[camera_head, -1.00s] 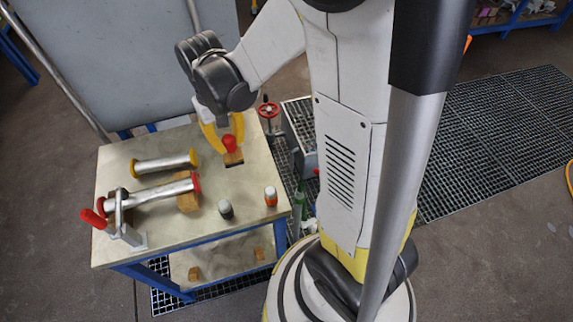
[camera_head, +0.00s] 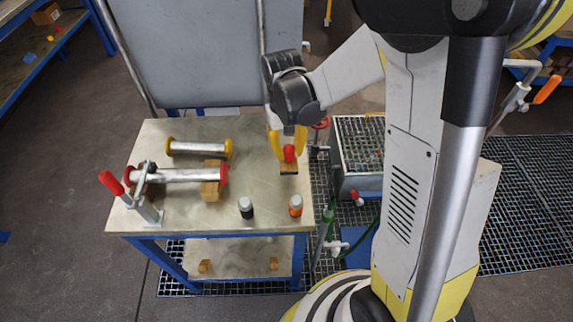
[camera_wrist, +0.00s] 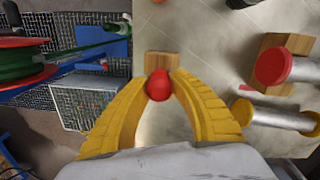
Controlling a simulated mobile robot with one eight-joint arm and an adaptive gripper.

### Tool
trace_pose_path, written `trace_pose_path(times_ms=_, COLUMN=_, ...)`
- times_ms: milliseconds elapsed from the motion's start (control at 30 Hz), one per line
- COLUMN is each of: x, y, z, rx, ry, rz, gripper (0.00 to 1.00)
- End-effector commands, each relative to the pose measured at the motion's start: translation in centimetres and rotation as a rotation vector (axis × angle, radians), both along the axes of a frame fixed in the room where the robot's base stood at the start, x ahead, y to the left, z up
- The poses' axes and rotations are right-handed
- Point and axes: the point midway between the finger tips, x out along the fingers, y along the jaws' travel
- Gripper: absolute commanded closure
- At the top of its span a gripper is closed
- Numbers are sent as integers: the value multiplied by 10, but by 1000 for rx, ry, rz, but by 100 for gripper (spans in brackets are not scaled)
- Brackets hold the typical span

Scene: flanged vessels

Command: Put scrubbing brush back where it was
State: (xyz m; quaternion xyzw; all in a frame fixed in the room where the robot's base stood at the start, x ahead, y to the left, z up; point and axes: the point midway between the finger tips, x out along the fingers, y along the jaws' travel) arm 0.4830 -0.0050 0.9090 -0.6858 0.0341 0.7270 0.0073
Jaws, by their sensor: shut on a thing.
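The scrubbing brush (camera_head: 289,168) has a red knob, a wooden block and a dark underside. It is at the right part of the metal tabletop (camera_head: 262,142), near the right edge. My gripper (camera_head: 288,146), with yellow fingers, is shut on the red knob from above. In the wrist view the knob (camera_wrist: 159,85) sits between the two fingertips (camera_wrist: 160,79), with the wooden block (camera_wrist: 162,62) beyond it. I cannot tell whether the brush touches the tabletop or hangs just above it.
Two flanged metal pipes, one with yellow ends (camera_head: 198,148) and one with red ends (camera_head: 180,175), lie on the left. A red-handled clamp (camera_head: 150,212) stands at the front left. A black bottle (camera_head: 246,208) and an orange-banded bottle (camera_head: 295,206) stand at the front edge.

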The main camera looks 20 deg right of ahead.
Motion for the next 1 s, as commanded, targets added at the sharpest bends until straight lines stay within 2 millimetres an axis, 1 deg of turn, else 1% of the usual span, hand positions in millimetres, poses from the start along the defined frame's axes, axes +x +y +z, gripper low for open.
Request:
trace_pose_path(times_ms=33, x=4, y=3, z=-4, rx=0, ry=0, rz=1, gripper=100)
trace_pose_path(times_ms=167, x=6, y=6, z=-9, rx=0, ry=0, rz=0, gripper=100)
trace_pose_path(times_ms=400, x=6, y=6, z=-44, rx=0, ry=0, rz=0, gripper=100)
trace_pose_path(times_ms=467, x=6, y=6, z=-47, rx=0, ry=0, rz=0, gripper=100)
trace_pose_path(times_ms=667, x=6, y=6, z=-45, rx=0, ry=0, rz=0, gripper=100)
trace_pose_path(times_ms=767, x=6, y=6, z=-48, rx=0, ry=0, rz=0, gripper=100)
trace_pose_path(times_ms=800, x=6, y=6, z=-48, rx=0, ry=0, rz=0, gripper=73)
trace_pose_path(times_ms=867, x=6, y=6, z=-47, rx=0, ry=0, rz=0, gripper=55)
trace_pose_path(times_ms=1000, x=6, y=6, z=-47, rx=0, ry=0, rz=0, gripper=55)
